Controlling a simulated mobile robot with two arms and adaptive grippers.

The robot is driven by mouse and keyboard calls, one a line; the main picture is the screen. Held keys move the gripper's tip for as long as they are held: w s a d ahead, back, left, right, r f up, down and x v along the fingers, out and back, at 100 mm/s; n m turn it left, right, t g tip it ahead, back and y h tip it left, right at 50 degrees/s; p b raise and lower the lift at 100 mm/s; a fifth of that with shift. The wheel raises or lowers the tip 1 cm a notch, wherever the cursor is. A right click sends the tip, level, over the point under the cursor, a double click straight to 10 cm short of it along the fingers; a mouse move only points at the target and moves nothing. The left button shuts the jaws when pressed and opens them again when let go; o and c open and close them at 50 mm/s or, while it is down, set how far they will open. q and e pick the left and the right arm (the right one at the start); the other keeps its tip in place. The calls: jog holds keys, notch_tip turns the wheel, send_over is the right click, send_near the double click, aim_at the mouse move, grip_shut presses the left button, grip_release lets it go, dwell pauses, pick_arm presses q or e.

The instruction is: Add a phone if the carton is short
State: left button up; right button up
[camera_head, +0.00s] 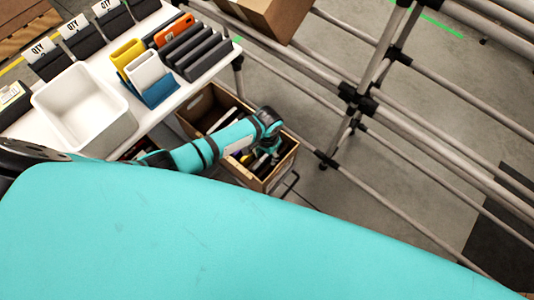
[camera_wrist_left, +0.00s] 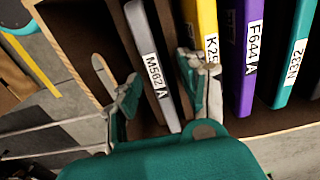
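The wooden carton (camera_head: 283,162) stands below the white table's right edge, with several thin phones upright inside. In the left wrist view a grey phone labelled M562 A (camera_wrist_left: 152,62) leans in the carton. To its right stand a yellow phone (camera_wrist_left: 208,20), a purple one (camera_wrist_left: 245,50) and a teal one (camera_wrist_left: 294,55). My left gripper (camera_head: 266,160) reaches into the carton. In the wrist view its fingers (camera_wrist_left: 160,98) are apart, one on each side of the grey phone's near end, with gaps visible. My arm hides part of the carton. My right gripper is not in view.
The white table (camera_head: 205,78) holds a white bin (camera_head: 82,108), a dark rack (camera_head: 195,50) with an orange phone (camera_head: 174,29), small holders (camera_head: 145,70) and QTY-labelled boxes (camera_head: 80,38). A pipe frame (camera_head: 355,100) stands right of the carton, with a cardboard box (camera_head: 262,15) at the top.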

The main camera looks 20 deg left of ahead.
pick_arm(q)
jog(key=shift+r, duration=0.2)
notch_tip(320, 180, up, 12)
jog(key=shift+f, duration=0.2)
dwell(0.3)
notch_tip(320, 180, up, 7)
jog(key=p, duration=0.9)
dwell(0.4)
